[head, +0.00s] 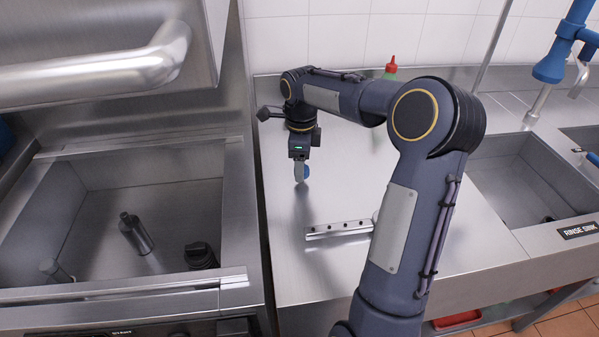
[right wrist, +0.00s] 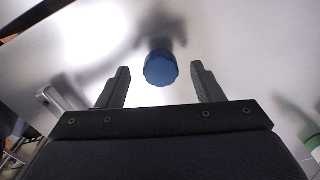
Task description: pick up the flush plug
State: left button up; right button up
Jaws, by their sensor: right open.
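The flush plug appears as a small blue round-capped piece (head: 306,171) on the steel counter in the head view, partly hidden by my right gripper (head: 300,173). In the right wrist view the blue plug (right wrist: 161,68) shows in the gap between the fingertips of my right gripper (right wrist: 160,75). The fingers point toward the counter and stand apart on either side of it, with clear space at both sides. How deep the plug sits between them is hard to tell. My left gripper is out of view.
A bottle with a red cap (head: 391,66) stands at the back. A deep steel basin (head: 150,195) is at left, a rinse sink (head: 520,190) at right. The counter around the gripper is mostly clear.

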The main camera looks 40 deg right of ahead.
jog(key=shift+f, duration=1.35)
jog(key=c, duration=1.1)
jog(key=shift+r, duration=0.1)
jog(key=shift+d+r, duration=0.1)
jog(key=shift+r, duration=0.35)
notch_tip(320, 180, up, 2)
jog(key=shift+r, duration=0.2)
jog(key=s+r, duration=0.3)
jog(key=s, duration=0.1)
jog(key=s+r+b, duration=0.1)
jog(key=s+r, duration=0.2)
jog(key=s, duration=0.2)
jog(key=s+r, duration=0.3)
jog(key=s, duration=0.2)
jog(key=shift+a+r+b, duration=0.25)
jog(key=shift+a+b, duration=0.05)
jog(key=shift+a, duration=0.1)
